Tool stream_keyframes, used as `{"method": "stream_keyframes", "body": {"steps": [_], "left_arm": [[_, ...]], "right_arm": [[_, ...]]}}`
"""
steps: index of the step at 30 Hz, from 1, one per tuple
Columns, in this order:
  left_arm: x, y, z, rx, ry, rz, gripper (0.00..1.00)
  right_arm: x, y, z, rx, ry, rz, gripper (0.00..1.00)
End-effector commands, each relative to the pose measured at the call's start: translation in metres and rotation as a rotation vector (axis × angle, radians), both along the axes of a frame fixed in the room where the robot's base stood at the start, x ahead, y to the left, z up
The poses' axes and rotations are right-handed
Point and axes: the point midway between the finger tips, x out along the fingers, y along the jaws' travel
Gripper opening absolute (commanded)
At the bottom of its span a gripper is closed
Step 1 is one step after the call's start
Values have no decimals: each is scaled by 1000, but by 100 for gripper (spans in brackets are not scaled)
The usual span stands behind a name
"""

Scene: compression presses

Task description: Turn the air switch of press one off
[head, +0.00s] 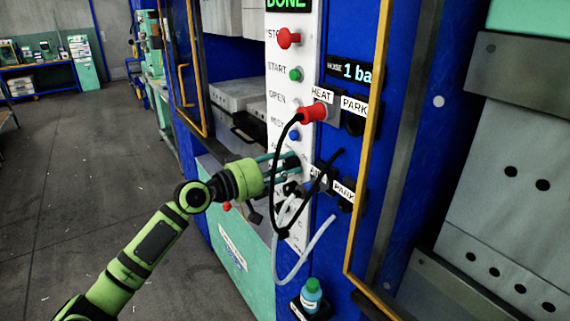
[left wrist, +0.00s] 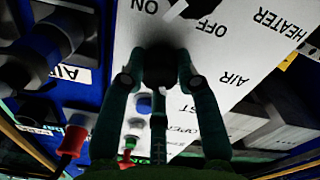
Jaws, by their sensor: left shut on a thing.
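The white control panel (head: 283,95) of a blue press stands right of centre in the head view. My left gripper (head: 297,168) reaches its lower part from the left, and its fingers cover much of what they touch. In the left wrist view my left gripper (left wrist: 160,68) is shut around a dark round knob (left wrist: 160,66) beside the upside-down labels AIR, ON and OFF; this appears to be the air switch. The knob's pointer is hidden, so I cannot tell its setting. My right gripper is not in view.
A red plug (head: 313,113) with a black cable sits at the HEAT socket. A pale hose (head: 310,250) loops below the AIR sockets. A yellow frame bar (head: 368,150) stands to the right. A teal-capped bottle (head: 311,295) stands below. Open grey floor (head: 85,170) lies to the left.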

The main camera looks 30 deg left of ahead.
Motion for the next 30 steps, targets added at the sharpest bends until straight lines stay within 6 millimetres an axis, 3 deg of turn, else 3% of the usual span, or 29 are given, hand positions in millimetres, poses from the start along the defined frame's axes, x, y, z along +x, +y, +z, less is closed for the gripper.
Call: {"method": "stream_keyframes", "body": {"steps": [1, 15, 16, 18, 30], "left_arm": [[1, 4, 10, -10, -21, 12, 0], [1, 5, 10, -22, -16, 13, 0], [1, 5, 10, -22, -16, 13, 36], [1, 5, 10, -21, -15, 12, 56], [-3, 4, 4, -20, -3, 8, 56]], "right_arm": [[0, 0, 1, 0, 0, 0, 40], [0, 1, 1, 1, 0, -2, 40], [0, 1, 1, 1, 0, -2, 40], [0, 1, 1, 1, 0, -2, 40], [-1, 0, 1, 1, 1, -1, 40]]}}
